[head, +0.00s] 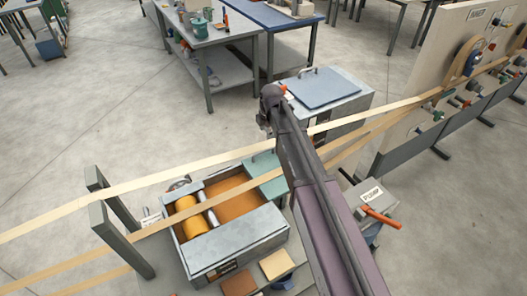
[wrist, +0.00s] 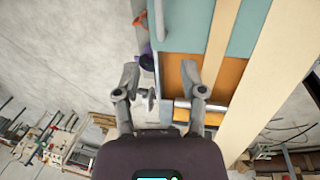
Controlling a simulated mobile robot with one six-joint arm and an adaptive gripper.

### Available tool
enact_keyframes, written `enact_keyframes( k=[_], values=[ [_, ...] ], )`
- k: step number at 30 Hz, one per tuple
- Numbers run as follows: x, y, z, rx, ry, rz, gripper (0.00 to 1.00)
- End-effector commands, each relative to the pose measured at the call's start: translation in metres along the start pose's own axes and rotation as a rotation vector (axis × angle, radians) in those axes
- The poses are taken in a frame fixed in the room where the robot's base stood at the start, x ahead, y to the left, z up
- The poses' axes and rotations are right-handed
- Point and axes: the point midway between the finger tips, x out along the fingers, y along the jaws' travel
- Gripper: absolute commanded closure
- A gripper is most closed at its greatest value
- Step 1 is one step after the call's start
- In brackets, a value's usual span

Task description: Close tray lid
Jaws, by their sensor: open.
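The tray (head: 240,246) is a grey metal box with orange liquid (head: 232,186) and a yellow roller (head: 187,215) inside. Its teal lid (head: 268,174) is at the tray's right end, and the roller and much of the liquid are uncovered. In the wrist view the teal lid (wrist: 186,32) is at the top, with a pale handle (wrist: 158,22) on its left side. My gripper (wrist: 161,72) is open and empty, its fingertips below the lid in the picture, near the tray's edge. In the head view my arm hides part of the lid, and the fingers cannot be made out.
Paper strips (head: 150,183) run across above the tray, close to my arm. A grey post frame (head: 118,228) stands left. A box with a blue lid (head: 320,88) is behind, a pump box (head: 367,196) with an orange lever right. Open floor (head: 90,110) lies back left.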

Motion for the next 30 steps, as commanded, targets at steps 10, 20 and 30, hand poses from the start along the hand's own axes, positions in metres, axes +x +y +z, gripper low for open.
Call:
enact_keyframes(
  k=[10, 20, 30],
  values=[
    [0.029, -0.001, 0.001, 0.001, 0.000, 0.000, 0.46],
    [0.055, -0.001, 0.001, 0.002, 0.000, 0.000, 0.46],
    [0.082, -0.001, 0.002, 0.003, 0.000, 0.000, 0.46]
  ],
)
